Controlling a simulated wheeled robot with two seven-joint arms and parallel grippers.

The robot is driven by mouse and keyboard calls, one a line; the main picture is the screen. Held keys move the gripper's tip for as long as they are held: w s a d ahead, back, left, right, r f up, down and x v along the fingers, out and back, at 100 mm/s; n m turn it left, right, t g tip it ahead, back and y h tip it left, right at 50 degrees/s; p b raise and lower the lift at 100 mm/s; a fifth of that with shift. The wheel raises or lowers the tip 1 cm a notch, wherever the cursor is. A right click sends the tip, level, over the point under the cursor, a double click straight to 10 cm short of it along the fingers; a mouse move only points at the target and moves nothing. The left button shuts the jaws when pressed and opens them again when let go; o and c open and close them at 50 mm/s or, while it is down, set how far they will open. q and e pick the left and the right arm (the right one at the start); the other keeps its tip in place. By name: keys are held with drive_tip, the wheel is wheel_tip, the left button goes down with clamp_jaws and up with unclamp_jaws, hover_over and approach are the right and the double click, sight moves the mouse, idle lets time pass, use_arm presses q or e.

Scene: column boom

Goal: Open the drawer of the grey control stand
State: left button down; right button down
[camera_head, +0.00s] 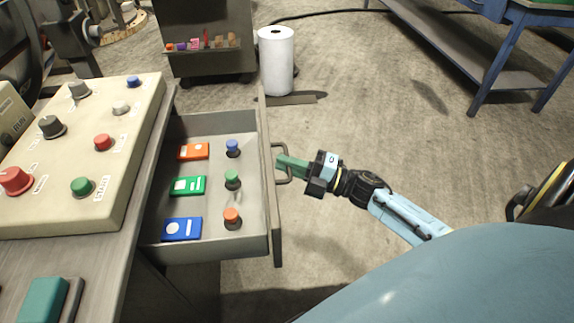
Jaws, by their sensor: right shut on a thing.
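The drawer (257,243) of the grey control stand (113,262) is pulled out to the right, with its inside in view. It holds orange, green and blue flat boxes on its left side and blue, green and orange knobs on its right side. A grey bar handle (285,181) is on the drawer's front panel. My right gripper (290,166) comes in from the right and is shut on the handle; its green fingertips are at the bar. My left gripper is not in view.
A sloped cream panel (120,150) with buttons and knobs sits on the stand. A white roll (276,62) stands on the floor behind the drawer, near a grey cabinet (208,40). A blue-legged table (480,55) is at the upper right. The floor between is mostly clear.

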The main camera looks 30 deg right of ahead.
drive_tip(key=shift+s+d, duration=0.1)
drive_tip(key=shift+d, duration=0.1)
drive_tip(key=c, duration=1.8)
unclamp_jaws()
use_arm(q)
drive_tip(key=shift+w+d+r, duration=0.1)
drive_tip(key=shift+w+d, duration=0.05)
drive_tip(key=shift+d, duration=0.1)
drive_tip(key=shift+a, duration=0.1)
use_arm(e)
drive_tip(key=shift+s, duration=0.1)
